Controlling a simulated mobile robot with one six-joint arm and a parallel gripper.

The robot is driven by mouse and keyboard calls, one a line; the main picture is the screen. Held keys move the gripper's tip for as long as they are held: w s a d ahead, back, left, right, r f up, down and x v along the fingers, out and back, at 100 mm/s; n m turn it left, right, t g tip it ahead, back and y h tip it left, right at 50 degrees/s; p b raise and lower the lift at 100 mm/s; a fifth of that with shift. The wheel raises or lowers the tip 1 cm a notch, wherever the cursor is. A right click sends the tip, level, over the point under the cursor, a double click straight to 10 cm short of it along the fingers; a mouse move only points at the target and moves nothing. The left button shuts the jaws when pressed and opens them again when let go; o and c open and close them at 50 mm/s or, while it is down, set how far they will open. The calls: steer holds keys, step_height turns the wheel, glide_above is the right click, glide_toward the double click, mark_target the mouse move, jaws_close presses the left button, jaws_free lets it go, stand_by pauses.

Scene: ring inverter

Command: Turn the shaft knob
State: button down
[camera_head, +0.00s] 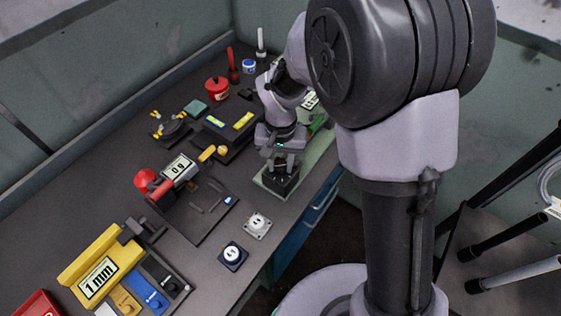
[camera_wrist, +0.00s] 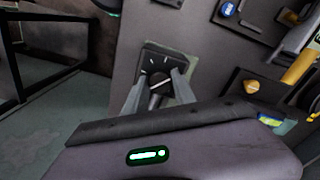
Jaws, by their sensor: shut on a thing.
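The shaft knob (camera_wrist: 158,82) is a dark round knob with a pointer, on a dark square plate with white tick marks. In the wrist view my gripper (camera_wrist: 158,92) has one grey finger on each side of the knob and is shut on it. In the head view my gripper (camera_head: 282,160) points down at a dark block (camera_head: 279,183) on a pale green base (camera_head: 303,173) near the bench's right edge. The knob itself is hidden there by my gripper.
A dark tray (camera_head: 196,225) with a red-handled gauge (camera_head: 180,169) lies to the left. A red pot (camera_head: 217,89) is farther back.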

steer(key=shift+n, duration=0.3)
steer(key=n+p, duration=0.2)
steer(key=n, duration=0.1)
steer(key=shift+r+n, duration=0.1)
steer(key=shift+n, duration=0.3)
steer(key=n+p, duration=0.1)
steer(key=n, duration=0.3)
steer(key=shift+n+p, duration=0.3)
steer(key=shift+p, duration=0.05)
steer(key=n+p, duration=0.1)
steer(key=n, duration=0.3)
steer(key=shift+p, duration=0.3)
steer(key=shift+n+p, duration=0.7)
steer(key=shift+n, duration=1.5)
steer(key=c, duration=1)
jaws_free()
steer(key=shift+c, duration=0.2)
